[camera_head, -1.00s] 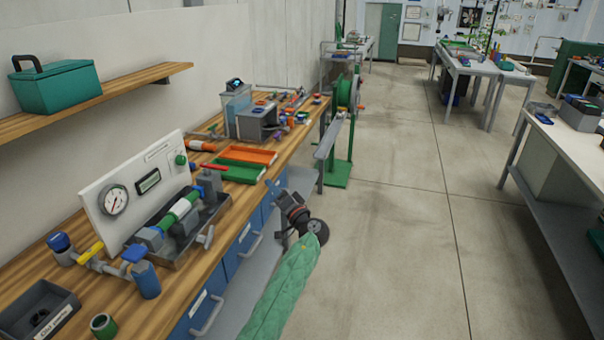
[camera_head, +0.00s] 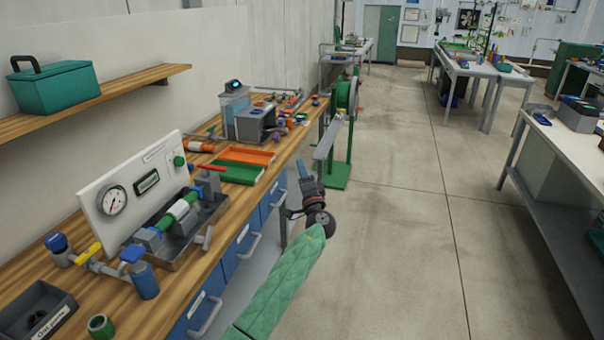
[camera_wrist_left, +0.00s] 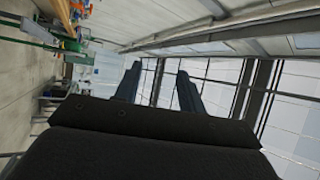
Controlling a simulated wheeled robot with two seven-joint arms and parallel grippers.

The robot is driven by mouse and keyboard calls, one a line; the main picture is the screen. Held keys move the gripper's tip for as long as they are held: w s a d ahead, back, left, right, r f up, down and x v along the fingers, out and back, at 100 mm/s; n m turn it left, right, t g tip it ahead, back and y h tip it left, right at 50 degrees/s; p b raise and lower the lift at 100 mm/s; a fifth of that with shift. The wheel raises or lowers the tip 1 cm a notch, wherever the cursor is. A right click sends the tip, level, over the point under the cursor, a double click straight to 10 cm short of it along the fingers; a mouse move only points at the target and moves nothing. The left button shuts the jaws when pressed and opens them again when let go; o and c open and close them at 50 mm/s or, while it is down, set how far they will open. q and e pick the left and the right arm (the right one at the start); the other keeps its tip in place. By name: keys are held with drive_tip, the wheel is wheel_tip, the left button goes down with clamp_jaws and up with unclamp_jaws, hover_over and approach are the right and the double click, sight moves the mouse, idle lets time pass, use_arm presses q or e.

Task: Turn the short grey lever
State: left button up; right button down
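The fertigation skid (camera_head: 172,258) stands on the wooden bench at left, with a white gauge panel behind it. A short grey lever (camera_head: 207,238) sticks out at its front right side, below a red-handled valve (camera_head: 209,168). My left gripper (camera_head: 304,168) is in the air beyond the bench's front edge, to the right of the skid and well apart from the lever. In the left wrist view its two dark fingers (camera_wrist_left: 160,78) stand apart with nothing between them. My right gripper is in neither view.
A yellow lever (camera_head: 88,252) and a blue handle (camera_head: 132,253) sit at the skid's left end. Green (camera_head: 226,173) and orange (camera_head: 262,156) trays lie behind it. A dark bin (camera_head: 36,316) is at the near left.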

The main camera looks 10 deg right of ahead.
use_arm(q)
drive_tip(key=shift+c, duration=0.9)
drive_tip(key=shift+r, duration=0.1)
